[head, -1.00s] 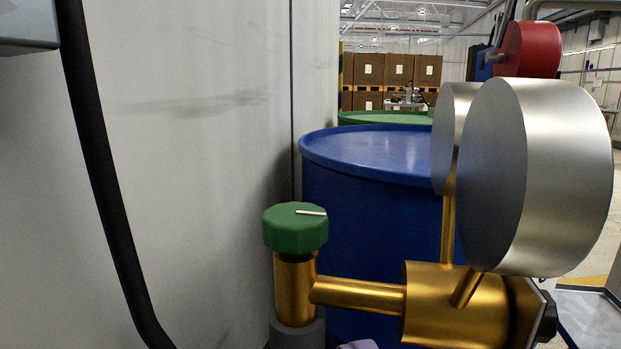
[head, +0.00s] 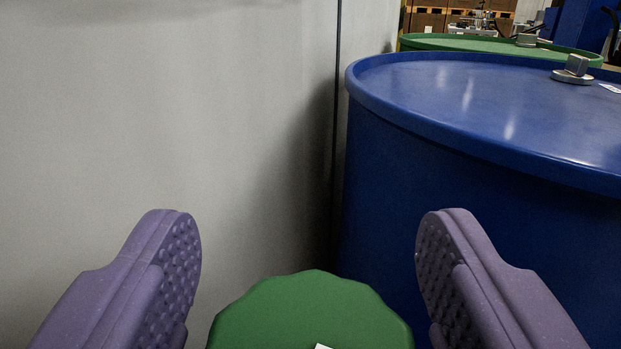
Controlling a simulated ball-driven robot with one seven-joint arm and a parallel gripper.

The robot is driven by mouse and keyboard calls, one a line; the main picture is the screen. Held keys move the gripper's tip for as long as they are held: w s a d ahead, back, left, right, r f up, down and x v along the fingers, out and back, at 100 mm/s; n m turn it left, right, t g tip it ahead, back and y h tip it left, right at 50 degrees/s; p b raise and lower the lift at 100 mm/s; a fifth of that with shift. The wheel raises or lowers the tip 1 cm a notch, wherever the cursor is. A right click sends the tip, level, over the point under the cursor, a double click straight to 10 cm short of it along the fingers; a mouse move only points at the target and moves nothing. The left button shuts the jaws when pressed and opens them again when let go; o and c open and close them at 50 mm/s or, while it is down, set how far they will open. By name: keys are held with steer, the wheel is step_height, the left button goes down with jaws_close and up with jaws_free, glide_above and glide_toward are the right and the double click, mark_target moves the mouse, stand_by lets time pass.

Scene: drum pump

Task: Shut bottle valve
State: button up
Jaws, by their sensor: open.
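The bottle valve's green, ribbed knob (head: 300,312) shows at the bottom centre of the head view, cut off by the lower edge. Part of its white mark shows at that edge. My gripper (head: 312,270) has two purple, studded fingers, one to the left and one to the right of the knob. The fingers are wide apart and open, with nothing held between them. A gap shows between the knob and each finger, smaller on the right. The brass valve body below the knob is out of view.
A large blue drum (head: 440,150) with a metal bung (head: 574,70) stands behind and to the right. A green drum (head: 470,43) is farther back. A pale grey wall (head: 150,120) fills the left side. Stacked boxes (head: 428,22) are in the far background.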

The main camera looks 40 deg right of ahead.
steer(key=shift+w+d, duration=0.3)
steer(key=shift+w, duration=0.05)
steer(key=shift+r, duration=0.1)
steer(key=c, duration=1)
steer(key=shift+o, duration=0.2)
steer(key=shift+a+n+t+y, duration=0.15)
steer(key=shift+n+t+y, duration=0.65)
steer(key=shift+y, duration=0.2)
steer(key=o, duration=1)
steer(key=shift+c, duration=0.2)
steer(key=shift+w, duration=0.1)
